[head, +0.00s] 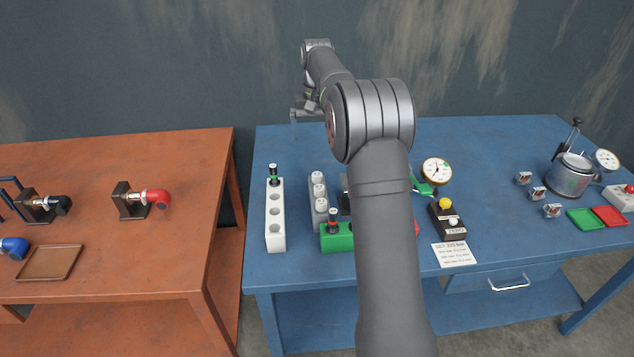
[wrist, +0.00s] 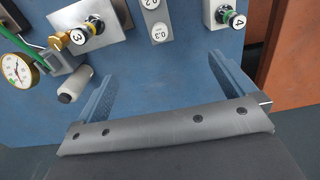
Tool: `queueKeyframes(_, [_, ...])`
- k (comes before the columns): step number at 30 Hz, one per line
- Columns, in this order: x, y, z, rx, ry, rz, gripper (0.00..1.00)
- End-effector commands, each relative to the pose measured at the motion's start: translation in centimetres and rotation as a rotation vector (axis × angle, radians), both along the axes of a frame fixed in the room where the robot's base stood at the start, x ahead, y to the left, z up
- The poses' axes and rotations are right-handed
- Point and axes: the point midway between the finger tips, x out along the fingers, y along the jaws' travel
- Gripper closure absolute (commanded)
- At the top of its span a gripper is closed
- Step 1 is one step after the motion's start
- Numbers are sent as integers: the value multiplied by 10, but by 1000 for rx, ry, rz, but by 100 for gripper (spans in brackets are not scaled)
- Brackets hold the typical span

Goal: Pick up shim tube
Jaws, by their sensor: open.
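The likely shim tubes are white-topped tubes (head: 318,190) standing in a narrow grey rack left of my arm in the head view. In the head view my gripper (head: 295,120) is beyond the rack, toward the back edge of the bench. It is apart from the tubes.
A white rack (head: 275,235) holds a part marked 4 (wrist: 230,18). A part marked 3 (wrist: 90,25) sits in a metal block. A dial gauge (wrist: 18,70) and a white cylinder (wrist: 75,85) are nearby. A green block (head: 337,238) stands in front. The back of the bench is clear.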

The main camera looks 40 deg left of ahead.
Motion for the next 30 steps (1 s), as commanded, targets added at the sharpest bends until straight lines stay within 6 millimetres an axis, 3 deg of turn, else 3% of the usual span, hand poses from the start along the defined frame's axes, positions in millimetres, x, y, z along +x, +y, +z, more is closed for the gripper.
queueKeyframes(4, [0,0,13,0,0,0,0])
queueKeyframes(13, [0,0,16,-1,1,0,0])
queueKeyframes(20, [0,0,16,-1,1,0,45])
queueKeyframes(30, [0,0,16,-1,1,25,46])
